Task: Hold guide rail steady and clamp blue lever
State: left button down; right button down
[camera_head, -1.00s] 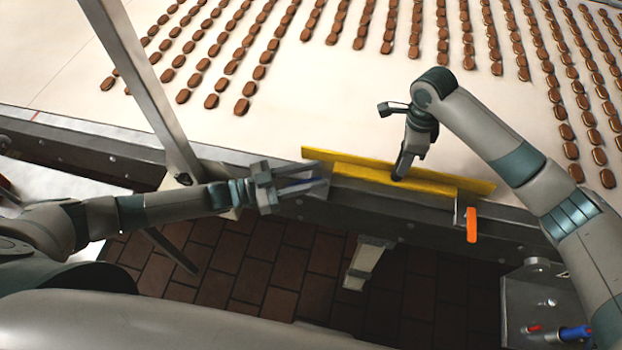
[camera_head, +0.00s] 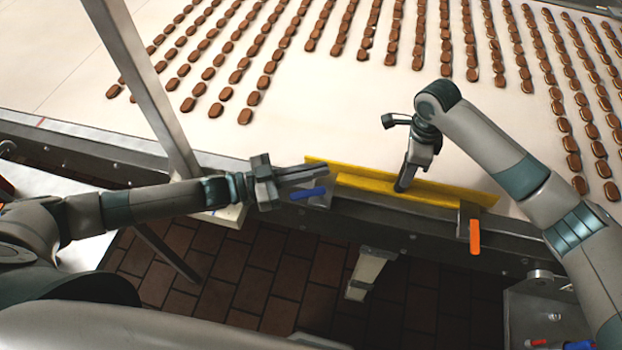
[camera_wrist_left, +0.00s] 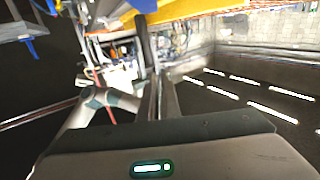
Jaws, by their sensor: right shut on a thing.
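The yellow guide rail (camera_head: 440,192) lies along the conveyor's near edge in the head view. My right gripper (camera_head: 402,184) points down and is shut on the rail near its middle. The blue lever (camera_head: 308,194) is at the rail's left end, lying roughly sideways. My left gripper (camera_head: 318,172) is just above the lever, its fingers close together and seemingly empty. In the left wrist view its fingers (camera_wrist_left: 153,70) run up close together toward the yellow rail (camera_wrist_left: 180,14). An orange lever (camera_head: 474,236) hangs down near the rail's right end.
The pale conveyor belt (camera_head: 300,120) carries rows of brown biscuits. A slanted metal post (camera_head: 150,85) rises behind my left arm. A metal box (camera_head: 540,305) with small coloured parts is at lower right. Dark tiled floor lies below the frame.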

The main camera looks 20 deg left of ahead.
pick_arm(q)
jog(key=s+d+f+m+t+y, duration=0.1)
jog(key=s+d+f+m+y, duration=0.1)
jog(key=s+d+f+y, duration=0.4)
jog(key=s+d+f+m+t+y, duration=0.15)
jog(key=s+d+f, duration=0.25)
jog(key=d+f, duration=0.45)
jog(key=s+a+r+n+t+y, duration=0.1)
jog(key=s+a+r+n+y, duration=0.2)
jog(key=s+a+r+y, duration=0.5)
jog(key=a+y, duration=0.1)
jog(key=y, duration=0.6)
jog(key=shift+r+n, duration=0.3)
jog(key=shift+n, duration=0.05)
jog(key=shift+w+a+y, duration=0.1)
jog(key=shift+w+y, duration=0.05)
jog(key=shift+y, duration=0.1)
